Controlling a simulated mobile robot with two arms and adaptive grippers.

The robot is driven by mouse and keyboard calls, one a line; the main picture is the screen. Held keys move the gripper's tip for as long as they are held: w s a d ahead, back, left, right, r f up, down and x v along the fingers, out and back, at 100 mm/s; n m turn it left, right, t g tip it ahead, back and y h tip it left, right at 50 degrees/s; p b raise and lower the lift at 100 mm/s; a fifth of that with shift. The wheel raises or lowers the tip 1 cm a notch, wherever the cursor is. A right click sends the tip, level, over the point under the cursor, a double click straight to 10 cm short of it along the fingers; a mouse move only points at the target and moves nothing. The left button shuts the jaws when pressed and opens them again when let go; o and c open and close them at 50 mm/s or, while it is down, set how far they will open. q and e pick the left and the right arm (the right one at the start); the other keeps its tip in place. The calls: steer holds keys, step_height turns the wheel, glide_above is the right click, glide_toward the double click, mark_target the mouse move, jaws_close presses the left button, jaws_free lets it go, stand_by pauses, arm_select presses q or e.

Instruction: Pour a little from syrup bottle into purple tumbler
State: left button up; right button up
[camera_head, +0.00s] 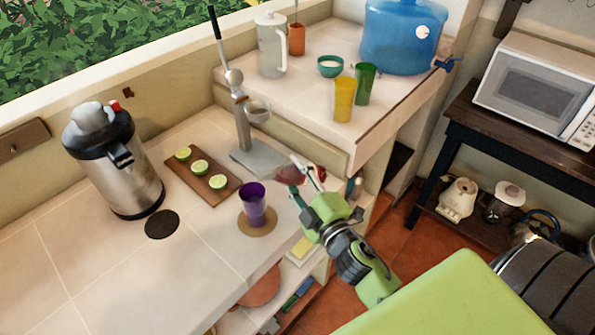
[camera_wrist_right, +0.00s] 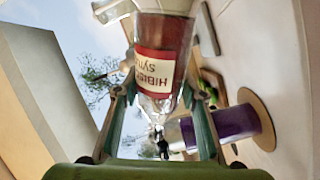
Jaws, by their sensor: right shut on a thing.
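The syrup bottle with its red label (camera_wrist_right: 158,68) is between the fingers of my right gripper (camera_head: 304,182), which is shut on it. In the head view the bottle (camera_head: 289,174) shows as a dark red shape, partly hidden by the fingers, lying well over from upright. The purple tumbler (camera_head: 253,206) stands upright on a round cork coaster (camera_head: 268,230), lower left of the bottle. In the wrist view the bottle's narrow end appears near the mouth of the tumbler (camera_wrist_right: 232,123). I cannot tell whether syrup is flowing. My left gripper is not in view.
A board (camera_head: 198,188) with lime halves, a metal press (camera_head: 243,120) and a steel dispenser (camera_head: 118,168) stand on the tiled counter. The raised shelf holds yellow (camera_head: 344,98) and green (camera_head: 366,82) tumblers and a blue water jug (camera_head: 400,40). The counter's front left is clear.

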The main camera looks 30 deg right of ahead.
mark_target(294, 165)
steer(key=shift+r+n+p, duration=0.35)
steer(key=shift+n, duration=0.15)
stand_by(1.0)
steer(key=shift+d+r+n+p, duration=0.1)
steer(key=shift+r+n+p, duration=0.8)
steer(key=shift+n+p, duration=0.25)
stand_by(2.2)
steer(key=shift+r+p, duration=0.15)
steer(key=shift+p, duration=0.2)
stand_by(1.9)
stand_by(0.6)
steer(key=shift+r+m+p, duration=0.25)
steer(key=shift+m+p, duration=0.25)
steer(key=shift+m, duration=0.85)
